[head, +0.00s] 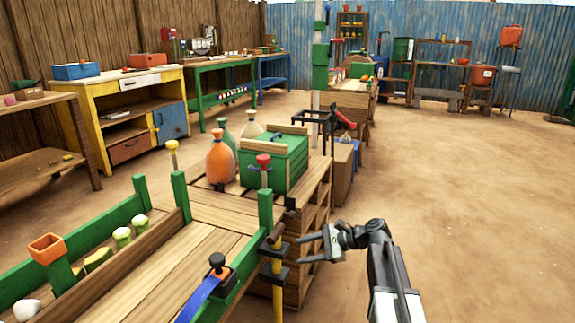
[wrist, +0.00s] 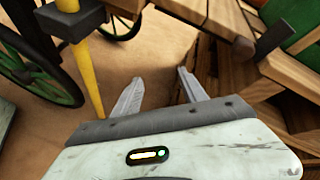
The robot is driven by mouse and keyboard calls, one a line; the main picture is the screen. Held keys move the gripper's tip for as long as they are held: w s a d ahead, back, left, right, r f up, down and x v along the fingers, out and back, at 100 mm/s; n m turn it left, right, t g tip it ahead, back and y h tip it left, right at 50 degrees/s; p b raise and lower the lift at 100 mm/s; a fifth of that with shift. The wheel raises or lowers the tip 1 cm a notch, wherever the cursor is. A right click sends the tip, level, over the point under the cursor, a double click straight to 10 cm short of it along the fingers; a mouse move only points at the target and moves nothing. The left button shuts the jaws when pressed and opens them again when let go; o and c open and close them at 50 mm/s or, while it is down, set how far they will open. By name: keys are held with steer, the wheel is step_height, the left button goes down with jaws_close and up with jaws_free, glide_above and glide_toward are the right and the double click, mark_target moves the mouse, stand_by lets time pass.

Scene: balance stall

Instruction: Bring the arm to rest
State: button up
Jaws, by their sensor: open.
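My gripper (head: 308,247) is at the end of my raised arm, just right of the near wooden stall's corner in the head view. Its two grey fingers are apart with nothing between them. In the wrist view my gripper (wrist: 158,88) is also open and empty. A yellow post (wrist: 86,70) with a black collar stands close to the left finger there. Whether it touches the finger I cannot tell.
A green-railed stall (head: 205,250) fills the lower left, with a green crate (head: 285,160) and an orange bottle (head: 221,160) behind it. Spoked green wheels (wrist: 45,70) show in the wrist view. Open dirt floor (head: 470,190) lies to the right.

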steer(key=s+d+n+g+h+p, duration=0.2)
steer(key=s+d+n+h+p, duration=0.3)
steer(key=s+n, duration=0.35)
steer(key=s+d+n+g+h+p, duration=0.2)
steer(key=s+n+h+p, duration=0.4)
steer(key=s, duration=0.4)
step_height(320, 180, up, 36)
steer(key=w+p, duration=0.1)
steer(key=p, duration=3.4)
steer(key=shift+r+h+p, duration=0.25)
steer(key=shift+h+p, duration=0.05)
steer(key=shift+h, duration=0.1)
